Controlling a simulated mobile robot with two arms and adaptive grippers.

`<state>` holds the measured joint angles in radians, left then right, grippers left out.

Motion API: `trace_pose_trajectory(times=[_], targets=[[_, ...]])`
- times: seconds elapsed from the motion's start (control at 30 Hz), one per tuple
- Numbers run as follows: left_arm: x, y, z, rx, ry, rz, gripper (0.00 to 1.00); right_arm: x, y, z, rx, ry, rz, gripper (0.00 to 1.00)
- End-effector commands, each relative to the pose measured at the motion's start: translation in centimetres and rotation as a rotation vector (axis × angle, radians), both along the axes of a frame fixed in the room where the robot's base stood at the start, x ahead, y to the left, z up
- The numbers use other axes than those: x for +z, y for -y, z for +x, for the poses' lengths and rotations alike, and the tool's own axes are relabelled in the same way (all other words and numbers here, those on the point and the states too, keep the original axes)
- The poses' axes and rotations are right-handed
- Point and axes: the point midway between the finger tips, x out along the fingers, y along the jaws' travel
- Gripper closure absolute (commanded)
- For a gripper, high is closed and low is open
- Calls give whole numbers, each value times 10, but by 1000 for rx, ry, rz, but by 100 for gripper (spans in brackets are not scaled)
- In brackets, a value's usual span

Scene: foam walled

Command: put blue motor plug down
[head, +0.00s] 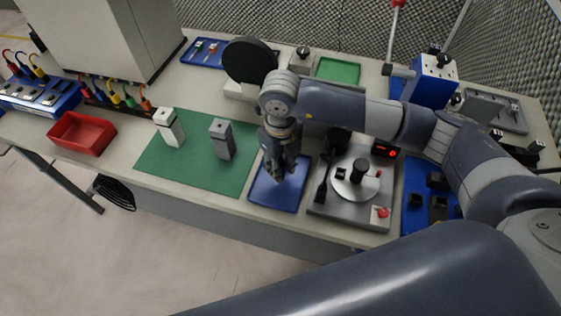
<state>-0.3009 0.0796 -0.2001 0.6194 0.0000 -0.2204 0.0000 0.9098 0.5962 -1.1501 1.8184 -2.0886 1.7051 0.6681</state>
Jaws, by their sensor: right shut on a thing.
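My right gripper (281,176) points down over a small blue tray (272,200) at the front edge of the bench. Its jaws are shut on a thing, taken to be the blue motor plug. That thing is too small and too hidden by the fingers to make out. I cannot tell whether it touches the tray. My left gripper is not in view.
Left of the tray, a green mat (200,172) bears two grey-white blocks. Close on the right is a grey device (345,214) with a round plate and black knob. A red bin (82,133) and a panel with coloured plugs (38,92) are far left.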

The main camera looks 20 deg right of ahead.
Motion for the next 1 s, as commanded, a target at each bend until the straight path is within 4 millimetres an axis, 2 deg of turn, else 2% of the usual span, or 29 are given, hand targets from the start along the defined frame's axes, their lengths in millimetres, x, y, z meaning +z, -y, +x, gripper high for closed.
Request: trace_pose_trajectory(times=[0.27, 0.43, 0.47, 0.5, 0.53, 0.87, 1.0], targets=[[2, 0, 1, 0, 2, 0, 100, -5, -1, 0, 1, 2, 1, 96], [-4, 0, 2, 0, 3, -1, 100, -10, -1, 0, 1, 2, 1, 97], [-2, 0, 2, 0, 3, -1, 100, -8, -1, 0, 1, 1, 2, 68], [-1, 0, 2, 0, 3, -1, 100, -7, -1, 0, 1, 1, 1, 59], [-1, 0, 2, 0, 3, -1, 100, -7, 0, 0, 1, 1, 1, 54], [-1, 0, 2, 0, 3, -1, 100, -7, 0, 0, 1, 1, 0, 54], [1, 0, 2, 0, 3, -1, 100, 0, -1, 1, 1, 4, 2, 54]])
